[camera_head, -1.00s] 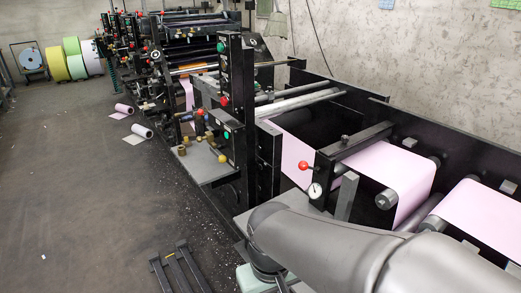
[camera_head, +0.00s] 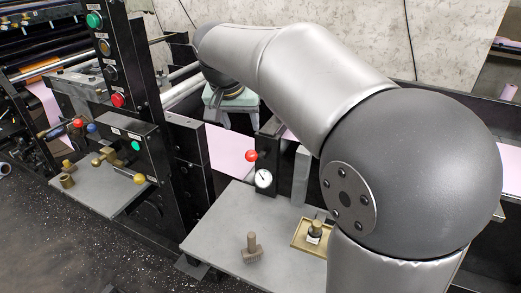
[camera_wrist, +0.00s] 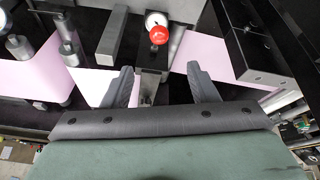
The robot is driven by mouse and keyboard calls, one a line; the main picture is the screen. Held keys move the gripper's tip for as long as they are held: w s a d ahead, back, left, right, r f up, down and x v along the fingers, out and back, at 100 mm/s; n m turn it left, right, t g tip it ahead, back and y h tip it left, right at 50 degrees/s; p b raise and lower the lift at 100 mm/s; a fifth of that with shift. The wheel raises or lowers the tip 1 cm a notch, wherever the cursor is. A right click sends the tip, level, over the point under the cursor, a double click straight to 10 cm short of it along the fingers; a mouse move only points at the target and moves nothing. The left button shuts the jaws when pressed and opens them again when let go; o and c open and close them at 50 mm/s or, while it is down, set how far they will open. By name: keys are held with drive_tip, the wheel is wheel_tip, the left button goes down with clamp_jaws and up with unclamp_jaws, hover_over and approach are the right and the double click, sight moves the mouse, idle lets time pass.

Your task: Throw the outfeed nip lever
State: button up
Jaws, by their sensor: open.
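The lever with a red ball knob (camera_head: 251,155) stands beside a white round gauge (camera_head: 263,178) on a black block, at the edge of the pink web (camera_head: 228,150). In the wrist view the red knob (camera_wrist: 158,34) is at the top centre, beyond my fingertips, with the gauge partly behind it. My gripper (camera_wrist: 159,78) is open and empty, its two grey fingers apart and the knob roughly in line with the gap.
A grey table (camera_head: 215,245) holds a brush (camera_head: 251,248) and a brass tray (camera_head: 303,240) with a small dark bottle. A black control column (camera_head: 125,60) stands left of the lever. A grey upright bar (camera_head: 301,176) is close to its right.

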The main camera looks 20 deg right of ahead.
sight(251, 154)
drive_tip(key=x, duration=1.7)
drive_tip(key=shift+s+a+b, duration=0.1)
drive_tip(key=shift+s+b, duration=0.1)
drive_tip(key=shift+b, duration=0.1)
clamp_jaws()
